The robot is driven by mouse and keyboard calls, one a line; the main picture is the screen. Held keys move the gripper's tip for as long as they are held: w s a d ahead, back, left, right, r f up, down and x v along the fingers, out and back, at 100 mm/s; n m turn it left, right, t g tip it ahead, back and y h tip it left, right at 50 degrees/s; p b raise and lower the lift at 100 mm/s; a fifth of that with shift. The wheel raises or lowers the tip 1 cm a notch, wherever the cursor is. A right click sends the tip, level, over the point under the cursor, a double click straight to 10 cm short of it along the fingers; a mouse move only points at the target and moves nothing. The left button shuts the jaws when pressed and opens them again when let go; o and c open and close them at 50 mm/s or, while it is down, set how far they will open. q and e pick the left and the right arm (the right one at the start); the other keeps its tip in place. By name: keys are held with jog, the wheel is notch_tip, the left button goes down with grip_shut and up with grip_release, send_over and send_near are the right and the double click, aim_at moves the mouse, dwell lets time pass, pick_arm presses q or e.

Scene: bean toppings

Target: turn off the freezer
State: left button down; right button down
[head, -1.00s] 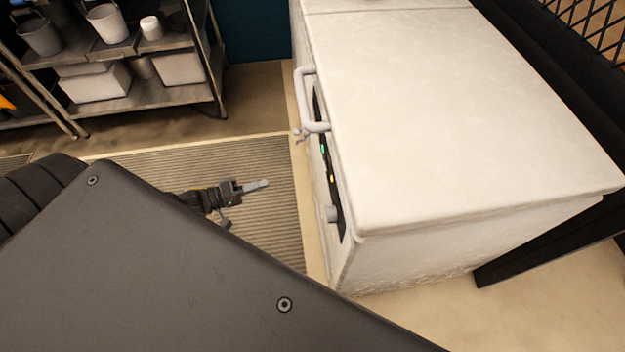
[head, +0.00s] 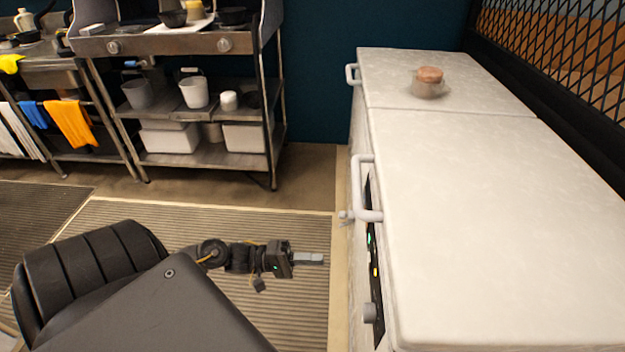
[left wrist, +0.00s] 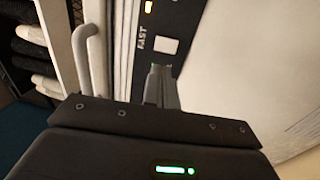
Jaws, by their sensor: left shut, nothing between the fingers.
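The white chest freezer (head: 480,190) stands at the right in the head view. Its dark control panel (head: 374,262) is on the side facing my left gripper, with a green light, a yellow light and a grey knob (head: 370,313). My left gripper (head: 318,259) is shut and empty, pointing at the panel with a gap visible in the head view. In the left wrist view, the fingertips (left wrist: 161,75) are in front of the panel (left wrist: 175,25), below a pale square switch (left wrist: 166,45) marked FAST. Contact cannot be told there. My right gripper is not in view.
A pale handle (head: 367,190) sticks out of the freezer above the panel and also shows in the left wrist view (left wrist: 82,50). A blurred round item (head: 429,82) is on the far lid. A metal shelf (head: 205,160) stands at the back left. Ribbed mat floor (head: 190,225) is clear.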

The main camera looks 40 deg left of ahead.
pick_arm(q)
jog(key=x, duration=1)
jog(key=shift+w+d, duration=0.15)
jog(key=shift+d, duration=0.1)
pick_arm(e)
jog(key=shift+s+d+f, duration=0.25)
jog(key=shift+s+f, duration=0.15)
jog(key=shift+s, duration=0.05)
pick_arm(q)
jog(key=shift+r, duration=0.1)
